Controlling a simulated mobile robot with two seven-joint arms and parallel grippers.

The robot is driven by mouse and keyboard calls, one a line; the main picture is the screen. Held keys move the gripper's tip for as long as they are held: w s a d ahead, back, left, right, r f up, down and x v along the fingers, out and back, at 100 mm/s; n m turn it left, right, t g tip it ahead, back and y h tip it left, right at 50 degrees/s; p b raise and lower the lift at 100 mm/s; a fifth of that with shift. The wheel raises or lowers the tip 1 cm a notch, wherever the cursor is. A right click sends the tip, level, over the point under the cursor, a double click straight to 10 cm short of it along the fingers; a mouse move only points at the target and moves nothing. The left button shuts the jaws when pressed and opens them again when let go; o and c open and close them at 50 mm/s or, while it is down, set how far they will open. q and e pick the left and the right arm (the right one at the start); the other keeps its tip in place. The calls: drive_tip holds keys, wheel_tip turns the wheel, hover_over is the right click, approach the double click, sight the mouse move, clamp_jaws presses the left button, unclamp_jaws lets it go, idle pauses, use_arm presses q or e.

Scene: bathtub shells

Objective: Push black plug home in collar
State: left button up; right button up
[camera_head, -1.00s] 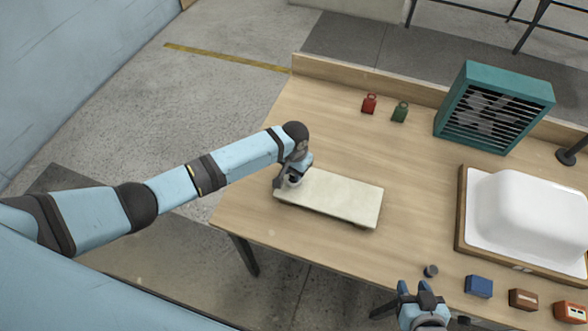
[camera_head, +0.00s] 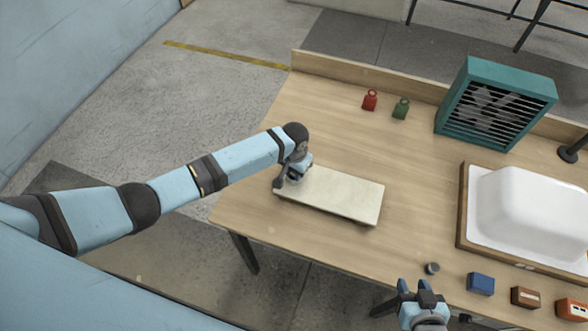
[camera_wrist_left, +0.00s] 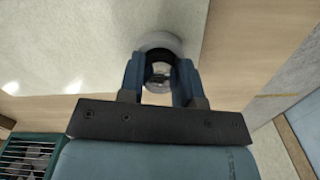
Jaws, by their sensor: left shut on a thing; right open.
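A pale flat board (camera_head: 335,194) lies on the table. My left gripper (camera_head: 291,180) is low over the board's left end. In the left wrist view its two blue fingers (camera_wrist_left: 160,80) are shut on a small dark thing with bright glints, seemingly the black plug (camera_wrist_left: 158,70), mostly hidden between them. A pale grey round collar (camera_wrist_left: 161,41) shows just beyond the fingertips, at the board's edge. How deep the plug sits in the collar cannot be told. My right gripper (camera_head: 423,290) is open and empty at the table's front edge.
A small dark round piece (camera_head: 432,268) and a blue box (camera_head: 480,284) are near my right gripper. A white tub shell (camera_head: 530,210) stands on the right. Red (camera_head: 370,99) and green (camera_head: 401,108) weights and a teal fan box (camera_head: 495,103) are at the back.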

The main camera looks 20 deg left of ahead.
use_arm(q)
drive_tip(key=o, duration=1)
drive_tip(key=shift+f, duration=0.1)
wheel_tip(320, 180, up, 14)
drive_tip(key=shift+f+b, duration=0.1)
drive_tip(key=shift+b, duration=0.5)
drive_tip(key=s+d+f+t+h, duration=0.4)
drive_tip(key=s+f, duration=0.6)
drive_tip(key=s+a+t, duration=0.1)
drive_tip(key=s, duration=0.1)
drive_tip(key=s+f+t, duration=0.1)
drive_tip(key=s, duration=0.1)
drive_tip(key=s+a+t, duration=0.1)
drive_tip(key=s, duration=0.2)
drive_tip(key=shift+s+a+f+n+t, duration=0.1)
drive_tip(key=shift+a+f+n+t, duration=0.1)
drive_tip(key=shift+a+n+t, duration=0.15)
drive_tip(key=s+a+t, duration=0.1)
drive_tip(key=s, duration=0.1)
drive_tip(key=s+a+r+t, duration=0.1)
drive_tip(key=s+a, duration=0.1)
drive_tip(key=s, duration=0.1)
drive_tip(key=s+a+t+y, duration=0.1)
drive_tip(key=s+a, duration=0.1)
drive_tip(key=shift+s+r, duration=0.2)
drive_tip(key=shift+s, duration=0.1)
